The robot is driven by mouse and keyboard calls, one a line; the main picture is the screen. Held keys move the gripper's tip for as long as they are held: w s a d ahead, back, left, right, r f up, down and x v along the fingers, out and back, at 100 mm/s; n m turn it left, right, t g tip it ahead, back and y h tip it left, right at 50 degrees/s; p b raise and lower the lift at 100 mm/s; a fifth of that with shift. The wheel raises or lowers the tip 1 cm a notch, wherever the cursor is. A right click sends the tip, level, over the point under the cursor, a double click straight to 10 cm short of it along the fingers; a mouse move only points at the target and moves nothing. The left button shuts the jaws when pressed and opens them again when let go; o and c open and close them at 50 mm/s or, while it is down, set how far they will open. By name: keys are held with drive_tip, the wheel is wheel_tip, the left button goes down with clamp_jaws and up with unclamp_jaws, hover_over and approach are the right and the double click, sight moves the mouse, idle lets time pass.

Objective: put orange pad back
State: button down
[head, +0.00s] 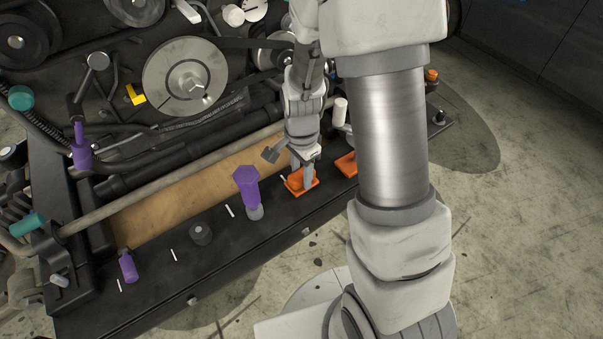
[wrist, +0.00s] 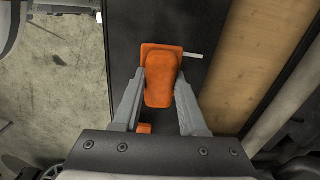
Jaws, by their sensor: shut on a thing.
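An orange pad (head: 301,185) lies at the black front ledge (head: 225,245) of the engine frame in the head view. My gripper (head: 302,176) comes down on it from above, and its fingers sit on either side of the pad. In the wrist view the orange pad (wrist: 161,80) is between the two grey fingers of my gripper (wrist: 160,92), which are shut on it. A wider orange part shows at its far end. I cannot tell whether the pad touches the ledge. A second orange piece (head: 346,164) is on the ledge to the right, partly hidden by my arm.
A purple hexagonal-headed piece (head: 246,178) stands just left of my gripper. A black cylinder (head: 201,234) and a small purple cylinder (head: 128,267) are farther left on the ledge. A wooden strip (head: 180,190) and a long pipe (head: 150,193) run behind.

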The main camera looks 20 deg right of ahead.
sight(302, 174)
drive_tip(key=shift+f, duration=0.2)
drive_tip(key=shift+f+b, duration=0.3)
drive_tip(key=shift+c, duration=2.3)
unclamp_jaws()
drive_tip(key=shift+r, duration=0.1)
wheel_tip(302, 174, up, 17)
drive_tip(key=s+r+n+t, duration=0.5)
drive_tip(key=s+r+n, duration=0.5)
drive_tip(key=s+n, duration=0.3)
drive_tip(key=shift+s+n+t, duration=0.3)
drive_tip(key=shift+s+n, duration=0.1)
drive_tip(key=shift+s, duration=0.05)
